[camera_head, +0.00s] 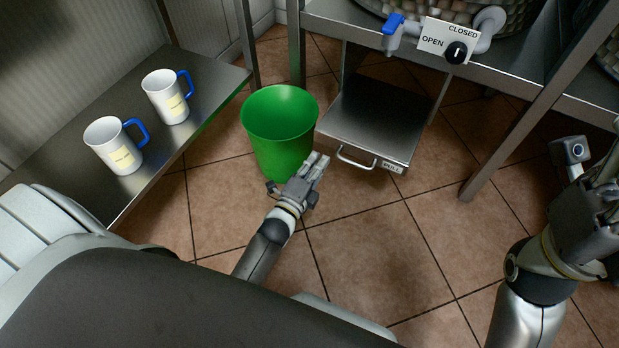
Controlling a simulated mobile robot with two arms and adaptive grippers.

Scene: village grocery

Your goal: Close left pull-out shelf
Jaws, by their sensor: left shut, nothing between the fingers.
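The pull-out shelf (377,115) is a flat grey metal tray under the metal rack. It sticks out toward me over the floor. A curved metal handle (356,163) is on its front edge, beside a small label that seems to read PULL (392,167). My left gripper (319,163) is shut and empty. In the picture it is just left of the handle and appears apart from it, in front of the green bin. My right gripper (592,208) is at the right edge, partly cut off, away from the shelf; its fingers cannot be made out clearly.
A green bin (281,117) stands close left of the shelf. Two white mugs (117,147) (166,98) with blue handles stand on a metal table (72,139) at left. A tap with an OPEN/CLOSED sign (447,41) is above. The tiled floor in front is clear.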

